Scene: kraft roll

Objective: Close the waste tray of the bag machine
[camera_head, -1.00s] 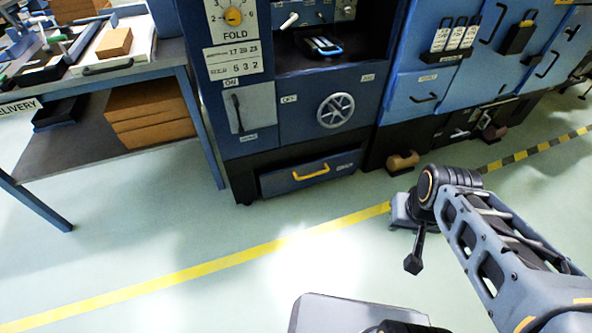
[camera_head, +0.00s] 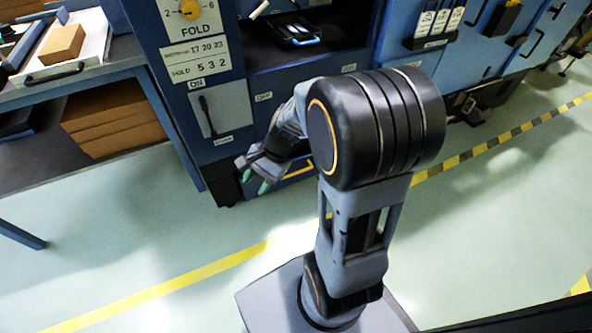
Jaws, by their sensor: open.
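The waste tray (camera_head: 292,184) is the low blue drawer at the foot of the dark blue bag machine (camera_head: 222,80). Its yellow handle (camera_head: 299,171) shows in part. My arm hides the right side of the tray front. One second ago the front stood somewhat forward of the dark base; how far out it is now is hard to tell. My gripper (camera_head: 255,181) is open and empty, its green-tipped fingers pointing down in front of the tray's left part, left of the handle. I cannot tell whether it touches the tray.
A workbench (camera_head: 100,75) with cardboard (camera_head: 108,118) on its lower shelf stands to the left. A yellow floor line (camera_head: 190,283) crosses the pale floor in front. The floor left of my base is clear.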

